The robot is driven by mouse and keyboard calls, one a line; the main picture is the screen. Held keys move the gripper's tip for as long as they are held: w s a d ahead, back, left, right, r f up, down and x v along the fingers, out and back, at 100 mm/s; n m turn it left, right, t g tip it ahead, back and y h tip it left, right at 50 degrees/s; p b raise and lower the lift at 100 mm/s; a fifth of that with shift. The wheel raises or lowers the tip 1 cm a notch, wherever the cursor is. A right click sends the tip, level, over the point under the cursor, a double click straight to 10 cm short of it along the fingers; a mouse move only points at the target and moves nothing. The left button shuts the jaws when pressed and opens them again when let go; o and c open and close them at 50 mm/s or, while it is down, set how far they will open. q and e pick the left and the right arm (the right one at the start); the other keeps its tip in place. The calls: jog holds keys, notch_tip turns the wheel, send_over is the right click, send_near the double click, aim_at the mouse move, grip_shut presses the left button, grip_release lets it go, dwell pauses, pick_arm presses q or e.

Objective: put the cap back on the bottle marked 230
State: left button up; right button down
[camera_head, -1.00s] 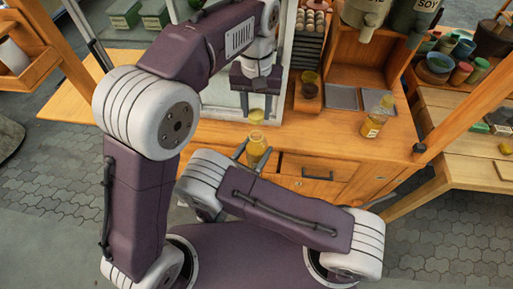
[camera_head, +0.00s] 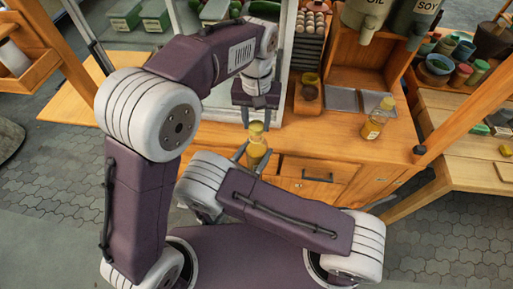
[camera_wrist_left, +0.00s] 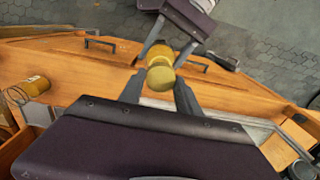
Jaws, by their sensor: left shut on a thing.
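My left gripper (camera_head: 257,117) is shut on a yellow cap (camera_head: 256,127); the cap also shows between its fingers in the left wrist view (camera_wrist_left: 161,77). Right below it is a bottle with yellow contents (camera_head: 256,152), clear of the counter's front edge. My right gripper (camera_head: 247,153) has its fingers on both sides of this bottle and appears to hold it upright. The cap lines up with the bottle mouth; I cannot tell whether they touch. The bottle's marking is not readable. In the left wrist view the cap hides part of the bottle (camera_wrist_left: 158,50).
Oil and soy dispensers (camera_head: 412,18) hang at upper right. A drawer (camera_head: 315,173) is below the counter.

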aim_at(256, 150)
dwell(0.4)
pick_arm(q)
jog(key=shift+f, duration=0.9)
jog(key=shift+f, duration=0.6)
